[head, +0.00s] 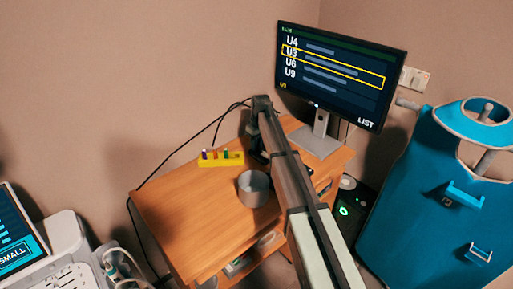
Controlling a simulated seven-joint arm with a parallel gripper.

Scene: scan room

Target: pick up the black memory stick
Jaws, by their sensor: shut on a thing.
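A yellow holder (221,160) stands on the wooden desk in the head view, with several small coloured sticks upright in it, among them a purple and a green one. I cannot make out a black memory stick in it. My gripper (257,156) is just right of the holder, low over the desk, dark and partly hidden by my arm. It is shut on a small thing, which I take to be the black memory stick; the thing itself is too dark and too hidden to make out.
A grey round cup (253,188) stands on the desk (175,205) in front of my gripper. A monitor (338,75) on a stand is behind to the right. Cables run along the desk's back edge. A blue apron-like piece (420,200) hangs at right. The desk's left front is clear.

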